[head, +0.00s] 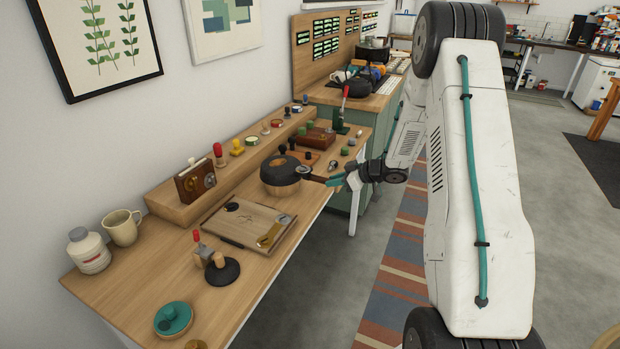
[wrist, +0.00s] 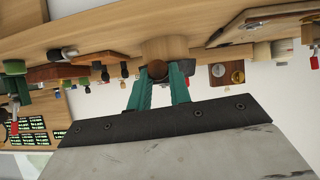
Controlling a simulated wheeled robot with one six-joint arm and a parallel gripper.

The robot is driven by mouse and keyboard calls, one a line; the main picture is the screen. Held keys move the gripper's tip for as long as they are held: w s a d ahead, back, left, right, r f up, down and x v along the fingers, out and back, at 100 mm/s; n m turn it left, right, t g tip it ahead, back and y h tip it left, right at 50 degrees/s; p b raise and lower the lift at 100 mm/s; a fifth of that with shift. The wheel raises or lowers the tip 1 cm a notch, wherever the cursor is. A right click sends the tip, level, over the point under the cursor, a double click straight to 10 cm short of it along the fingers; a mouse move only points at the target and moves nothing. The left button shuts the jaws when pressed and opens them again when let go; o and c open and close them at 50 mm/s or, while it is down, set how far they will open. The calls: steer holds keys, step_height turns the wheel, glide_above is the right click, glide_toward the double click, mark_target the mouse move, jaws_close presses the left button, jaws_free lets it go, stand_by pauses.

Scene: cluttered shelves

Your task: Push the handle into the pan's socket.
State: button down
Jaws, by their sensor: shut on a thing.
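The dark round pan (head: 281,168) sits on a round wooden stand (head: 279,190) near the table's right edge. My gripper (head: 329,181), with teal fingers, is to the right of the pan, level with its side. It is shut on the dark handle (head: 314,178), which points at the pan's side. In the wrist view my gripper (wrist: 158,80) has a finger on either side of a dark piece (wrist: 157,69), with the pale wooden stand (wrist: 165,48) just beyond. The socket is too small and hidden to tell whether the handle touches or enters it.
A wooden board (head: 235,222) with a brass piece lies in front of the pan. A brown box (head: 196,182) and several small knobs stand on the raised ledge behind. A red-handled clamp (head: 344,112) stands at the far end. The floor right of the table is open.

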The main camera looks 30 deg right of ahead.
stand_by(0.6)
steer(key=c, duration=1.2)
jaws_free()
steer(key=shift+a, duration=0.1)
